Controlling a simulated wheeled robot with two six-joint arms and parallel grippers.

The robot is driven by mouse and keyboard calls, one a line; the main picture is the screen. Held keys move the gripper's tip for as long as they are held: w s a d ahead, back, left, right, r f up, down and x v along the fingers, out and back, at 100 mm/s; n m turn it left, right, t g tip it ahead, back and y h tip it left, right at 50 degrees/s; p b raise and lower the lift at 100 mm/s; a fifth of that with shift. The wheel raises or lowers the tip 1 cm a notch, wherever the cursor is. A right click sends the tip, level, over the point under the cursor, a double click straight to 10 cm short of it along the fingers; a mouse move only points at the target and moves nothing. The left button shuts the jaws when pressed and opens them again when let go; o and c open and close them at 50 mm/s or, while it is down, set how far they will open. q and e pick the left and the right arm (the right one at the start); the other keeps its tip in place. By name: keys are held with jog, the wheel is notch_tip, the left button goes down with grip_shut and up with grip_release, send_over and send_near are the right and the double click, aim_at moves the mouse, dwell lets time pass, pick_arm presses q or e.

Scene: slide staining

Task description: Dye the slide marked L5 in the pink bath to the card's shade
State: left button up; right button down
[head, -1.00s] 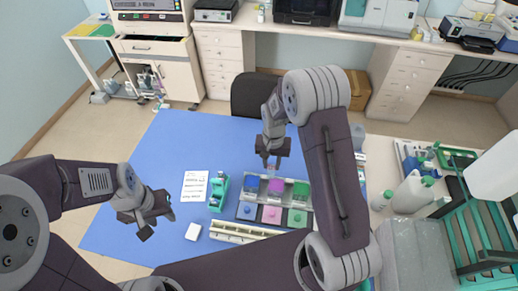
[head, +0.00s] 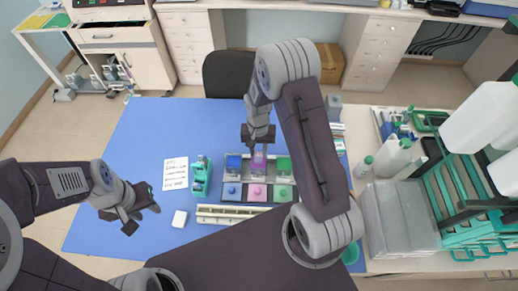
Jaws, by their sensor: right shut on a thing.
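The pink bath (head: 258,173) stands in the middle of a row, between the blue bath (head: 233,166) and the green bath (head: 283,167). My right gripper (head: 258,143) is directly above the pink bath, pointing down. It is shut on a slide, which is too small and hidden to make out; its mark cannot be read. My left gripper (head: 143,218) is open and empty over the left of the blue mat. A white sheet with printed lines (head: 176,173) lies left of the baths. I cannot tell whether it is the shade card.
A teal holder (head: 201,178) stands between sheet and baths. Blue, pink and green pieces sit before the baths. Bottles (head: 390,158) crowd the right. The blue mat (head: 130,135) is clear at upper left.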

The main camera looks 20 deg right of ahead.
aim_at(259, 156)
jog(key=shift+a+f+b, duration=0.1)
jog(key=shift+f+b, duration=0.2)
jog(key=shift+f, duration=0.4)
jog(key=shift+f+b, duration=0.3)
jog(key=shift+f, duration=0.1)
jog(key=shift+d+f+b, duration=0.2)
jog(key=shift+f+b, duration=0.15)
jog(key=shift+f, duration=0.15)
jog(key=shift+d+f+b, duration=0.15)
jog(key=shift+f+b, duration=0.15)
jog(key=shift+f, duration=0.15)
jog(key=shift+a, duration=0.15)
jog(key=shift+a, duration=0.1)
dwell(5.7)
